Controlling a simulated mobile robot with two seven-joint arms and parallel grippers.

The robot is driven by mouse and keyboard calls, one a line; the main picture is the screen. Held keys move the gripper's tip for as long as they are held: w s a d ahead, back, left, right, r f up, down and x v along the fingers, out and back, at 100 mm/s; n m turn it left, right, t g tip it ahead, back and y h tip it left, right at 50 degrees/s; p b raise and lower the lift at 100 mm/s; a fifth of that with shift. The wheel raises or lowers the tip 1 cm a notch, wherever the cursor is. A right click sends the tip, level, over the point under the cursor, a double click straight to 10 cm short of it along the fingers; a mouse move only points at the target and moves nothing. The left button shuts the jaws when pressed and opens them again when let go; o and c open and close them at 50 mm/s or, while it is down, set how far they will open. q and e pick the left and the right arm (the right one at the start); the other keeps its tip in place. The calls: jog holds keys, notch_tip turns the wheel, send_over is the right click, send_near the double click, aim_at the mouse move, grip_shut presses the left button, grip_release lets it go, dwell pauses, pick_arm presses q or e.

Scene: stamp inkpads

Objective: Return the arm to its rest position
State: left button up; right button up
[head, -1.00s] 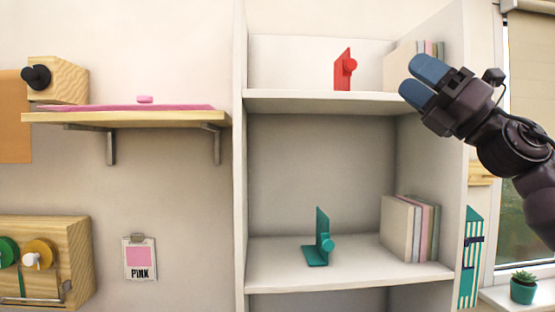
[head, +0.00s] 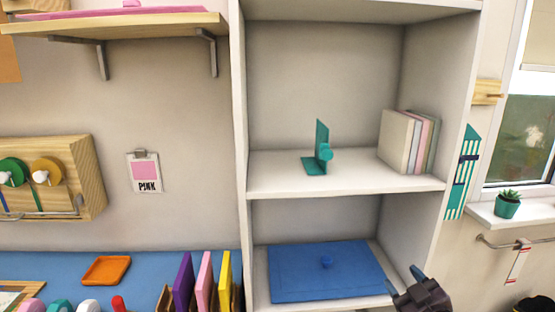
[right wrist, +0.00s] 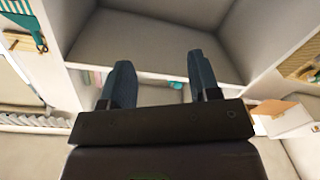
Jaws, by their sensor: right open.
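My right gripper (head: 408,282) is at the bottom right of the head view, in front of the right side of the shelf unit near its lower shelf. In the right wrist view its two blue fingers (right wrist: 160,85) stand apart with nothing between them, and the shelf unit's compartments lie beyond them. Most of the right arm is below the head view's edge. My left gripper does not show.
The white shelf unit (head: 237,150) holds a teal bookend (head: 321,150), several books (head: 400,140) and a blue mat (head: 290,285) with a blue knob-like piece. An orange tray (head: 106,270) and upright coloured pads lie lower left. A potted plant (head: 507,205) stands right.

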jog(key=s+f+m+g+h, duration=0.3)
jog(key=s+f+m+g, duration=0.3)
jog(key=s+f, duration=1.7)
jog(key=shift+s, duration=0.6)
